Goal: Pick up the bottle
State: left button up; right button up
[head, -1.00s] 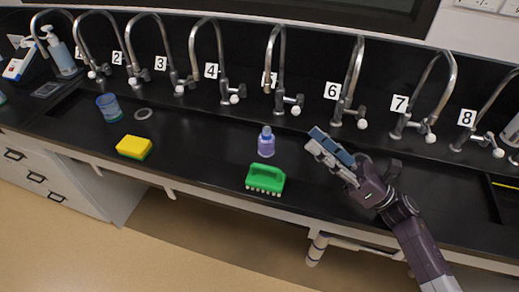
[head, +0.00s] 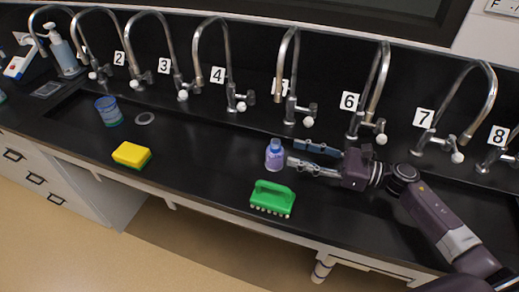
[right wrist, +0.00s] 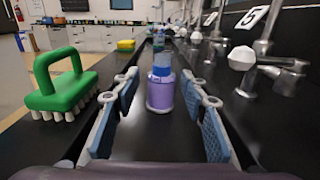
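In the right wrist view the bottle (right wrist: 160,88) is centred ahead, between the lines of the two fingers. My right gripper (head: 305,156) is open, low over the counter, with its fingertips just to the right of the bottle. In the right wrist view the blue-padded fingers (right wrist: 160,112) are spread wide with nothing between the pads. I cannot tell whether the tips reach past the bottle's near side. My left gripper is not in view.
A green brush (head: 272,198) lies in front of the bottle, close to the counter's front edge. A yellow sponge (head: 131,155) and a blue-tinted cup (head: 108,110) are farther left. Numbered taps (head: 290,80) line the back. The counter between sponge and bottle is clear.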

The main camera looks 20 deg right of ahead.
aim_at(276, 144)
jog(key=shift+w+a, duration=0.4)
jog(key=shift+w+a+r+p, duration=0.1)
jog(key=shift+a+r+p, duration=0.05)
jog(key=shift+a+p, duration=0.2)
jog(key=shift+w+a+r+p, duration=0.3)
jog(key=shift+w+a+p, duration=0.15)
jog(key=shift+a+p, duration=0.1)
jog(key=shift+w+a+r+p, duration=0.25)
jog(key=shift+w+a+p, duration=0.2)
jog(key=shift+a+p, duration=0.1)
jog(key=shift+w+a+f+p, duration=0.25)
jog(key=shift+w+a+p, duration=0.1)
jog(key=shift+w+a, duration=0.5)
jog(key=shift+a+f, duration=0.1)
jog(key=shift+a, duration=0.1)
jog(key=shift+c, duration=0.5)
grip_shut()
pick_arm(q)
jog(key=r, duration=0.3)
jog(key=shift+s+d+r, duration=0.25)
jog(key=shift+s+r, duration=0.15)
